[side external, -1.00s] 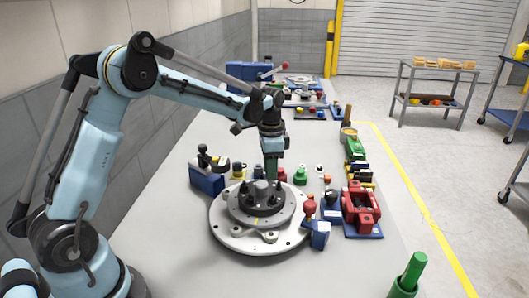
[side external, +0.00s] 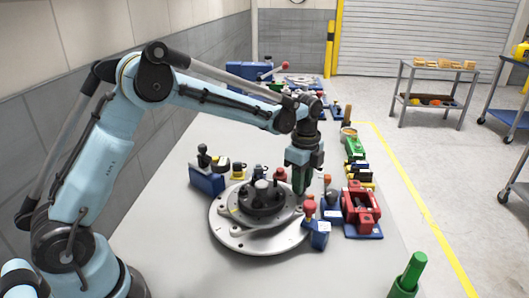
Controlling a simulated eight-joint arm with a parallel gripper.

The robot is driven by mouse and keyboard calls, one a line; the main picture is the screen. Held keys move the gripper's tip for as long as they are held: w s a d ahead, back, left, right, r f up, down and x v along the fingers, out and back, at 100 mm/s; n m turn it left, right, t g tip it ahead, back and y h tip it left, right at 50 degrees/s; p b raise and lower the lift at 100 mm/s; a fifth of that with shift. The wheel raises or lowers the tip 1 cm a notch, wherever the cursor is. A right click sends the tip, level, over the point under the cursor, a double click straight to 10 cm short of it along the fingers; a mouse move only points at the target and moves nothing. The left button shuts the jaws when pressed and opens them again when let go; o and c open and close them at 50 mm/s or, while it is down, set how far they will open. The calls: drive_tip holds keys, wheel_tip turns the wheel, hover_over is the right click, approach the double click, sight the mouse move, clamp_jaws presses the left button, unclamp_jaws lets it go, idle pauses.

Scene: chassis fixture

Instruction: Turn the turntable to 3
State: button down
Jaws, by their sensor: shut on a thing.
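The turntable (side external: 230,237) is a round grey metal disc on the bench, with a raised upper plate and a dark hub (side external: 262,200) carrying several upright pins. My gripper (side external: 300,189) points down at the right rear of the turntable's upper plate. Its green fingers are shut on a part of the turntable there. The gripped part is hidden by the fingers. I cannot read any numbers on the turntable from this view.
A blue block with a black knob (side external: 206,180) stands left of the turntable. A red-topped blue fixture (side external: 320,236) stands close at its right, with a red vise (side external: 361,209) beyond. A green post (side external: 409,275) stands at front right. Bare bench lies in front.

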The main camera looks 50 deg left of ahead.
drive_tip(key=shift+s+d+m, duration=0.2)
drive_tip(key=shift+d+m, duration=0.55)
drive_tip(key=shift+m, duration=0.05)
drive_tip(key=c, duration=1.2)
unclamp_jaws()
drive_tip(key=shift+o, duration=0.2)
drive_tip(key=shift+r, duration=0.15)
wheel_tip(320, 180, up, 12)
